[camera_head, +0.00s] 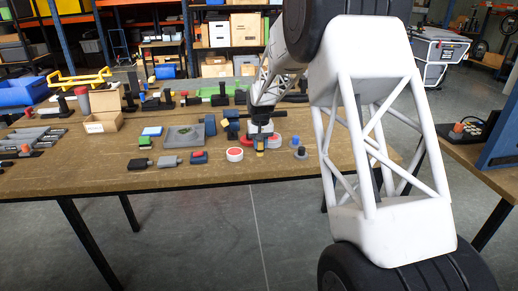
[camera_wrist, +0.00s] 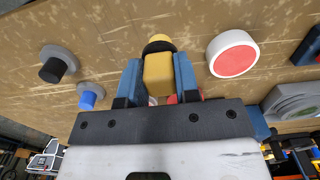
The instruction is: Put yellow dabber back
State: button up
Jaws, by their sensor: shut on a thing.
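The yellow dabber (camera_wrist: 158,72) is between the two blue fingers of my gripper (camera_wrist: 158,80) in the wrist view. It has a dark ring near its far yellow end. In the head view my gripper (camera_head: 261,141) points down over the table, with the yellow dabber (camera_head: 260,152) low beneath it; I cannot tell whether it touches the tabletop. A black dabber (camera_wrist: 52,70) and a blue dabber (camera_wrist: 87,99) stand on round grey bases to the left in the wrist view. A round white pad with a red top (camera_wrist: 233,54) is beside my gripper.
The wooden table (camera_head: 200,177) holds a grey plate (camera_head: 184,136), small blocks such as a red-topped one (camera_head: 198,157), and an open cardboard box (camera_head: 103,110). A red item partly shows behind my gripper. The table's front strip is clear.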

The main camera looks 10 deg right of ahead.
jog(key=shift+w+f, duration=0.15)
jog(key=shift+w, duration=1.15)
jog(key=shift+f, duration=1.75)
jog(key=shift+f, duration=0.15)
jog(key=o, duration=0.8)
jog(key=shift+o, duration=0.2)
jog(key=shift+r, duration=0.2)
notch_tip(320, 180, up, 12)
